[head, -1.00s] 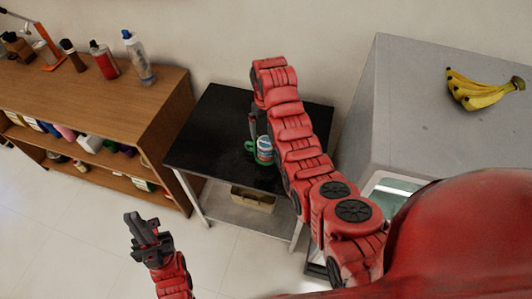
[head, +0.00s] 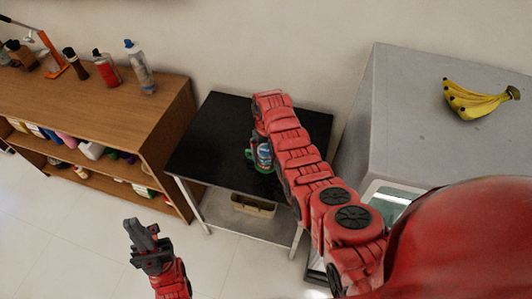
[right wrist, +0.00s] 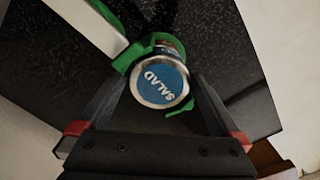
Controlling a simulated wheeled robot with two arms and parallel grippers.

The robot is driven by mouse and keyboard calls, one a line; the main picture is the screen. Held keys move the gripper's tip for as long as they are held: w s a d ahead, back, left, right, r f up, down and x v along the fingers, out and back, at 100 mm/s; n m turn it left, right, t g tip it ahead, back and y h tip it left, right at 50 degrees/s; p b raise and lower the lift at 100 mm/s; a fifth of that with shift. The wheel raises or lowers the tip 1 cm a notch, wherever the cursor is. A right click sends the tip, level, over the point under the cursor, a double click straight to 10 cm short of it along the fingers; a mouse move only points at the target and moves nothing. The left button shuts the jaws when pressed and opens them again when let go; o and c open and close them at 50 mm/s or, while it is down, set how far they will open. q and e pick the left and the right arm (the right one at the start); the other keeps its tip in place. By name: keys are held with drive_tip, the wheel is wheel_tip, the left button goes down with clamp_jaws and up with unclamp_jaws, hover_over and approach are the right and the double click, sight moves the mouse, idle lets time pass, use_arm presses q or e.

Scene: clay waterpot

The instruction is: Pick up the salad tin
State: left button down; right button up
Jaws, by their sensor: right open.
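The salad tin (right wrist: 161,84) has a blue lid marked SALAD and stands on the black-topped table (head: 205,128). In the right wrist view its lid faces the camera. It also shows in the head view (head: 264,155), partly covered by my right arm. My right gripper (right wrist: 160,92) is open, with one finger on each side of the tin; I cannot tell whether either touches it. A green curved thing (right wrist: 131,54) lies close around the tin's far side and by its right edge. My left gripper (head: 143,232) is far from the tin, over the floor at lower left.
A wooden shelf (head: 125,118) with bottles on top stands left of the table. A grey cabinet (head: 408,105) with bananas (head: 478,99) stands at right. A bin or box (head: 253,205) sits on the table's lower shelf. A pale strip (right wrist: 92,22) is at upper left in the wrist view.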

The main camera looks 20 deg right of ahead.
drive_tip(key=c, duration=1.4)
drive_tip(key=shift+o, duration=0.2)
drive_tip(key=shift+r, duration=0.2)
